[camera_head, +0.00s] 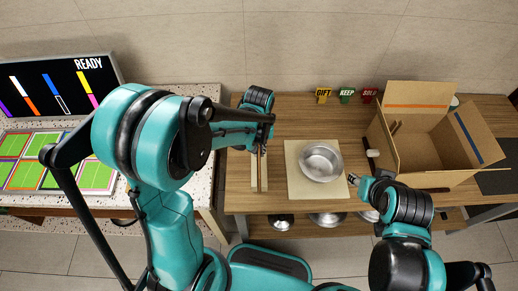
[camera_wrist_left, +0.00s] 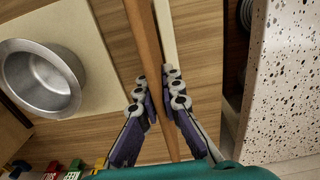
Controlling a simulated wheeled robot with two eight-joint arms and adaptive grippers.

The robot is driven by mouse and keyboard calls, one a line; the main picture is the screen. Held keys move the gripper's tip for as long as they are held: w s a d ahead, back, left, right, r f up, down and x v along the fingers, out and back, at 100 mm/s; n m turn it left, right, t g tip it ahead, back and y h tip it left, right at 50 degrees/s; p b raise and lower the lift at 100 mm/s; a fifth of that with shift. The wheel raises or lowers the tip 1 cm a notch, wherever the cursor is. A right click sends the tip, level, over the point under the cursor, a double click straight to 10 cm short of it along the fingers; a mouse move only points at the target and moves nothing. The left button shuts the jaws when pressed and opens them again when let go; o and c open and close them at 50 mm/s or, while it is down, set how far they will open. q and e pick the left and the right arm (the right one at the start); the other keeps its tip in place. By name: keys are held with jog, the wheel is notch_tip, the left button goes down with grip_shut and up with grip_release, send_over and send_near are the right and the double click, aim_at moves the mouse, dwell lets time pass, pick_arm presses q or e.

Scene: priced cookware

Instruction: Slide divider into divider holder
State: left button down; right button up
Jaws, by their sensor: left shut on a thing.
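My left gripper (camera_wrist_left: 160,100) is shut on a long, thin brown divider (camera_wrist_left: 147,35), which runs between its fingers in the left wrist view. In the head view the divider (camera_head: 260,172) is seen nearly edge-on below the left gripper (camera_head: 264,128), over a pale strip (camera_head: 254,180) on the wooden table. The pale strip also shows beside the divider in the wrist view (camera_wrist_left: 166,28); I cannot tell whether they touch. I cannot make out the divider holder for certain. My right gripper (camera_head: 357,181) is near the bowl; its finger opening is too small to judge.
A metal bowl (camera_head: 321,161) stands on a pale square board (camera_head: 296,188). An open cardboard box (camera_head: 432,153) is at the right, with small brown pieces (camera_head: 395,127) at its left side. GIFT (camera_head: 323,95), KEEP (camera_head: 347,95) and SOLD (camera_head: 369,95) signs stand at the back.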

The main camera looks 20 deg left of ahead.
pick_arm(q)
jog(key=shift+f+b, duration=0.4)
jog(key=shift+f, duration=0.35)
dwell(1.3)
jog(key=shift+f+b, duration=3)
jog(key=shift+f, duration=0.05)
jog(key=c, duration=1.6)
grip_release()
jog(key=shift+r, duration=0.1)
notch_tip(320, 180, up, 12)
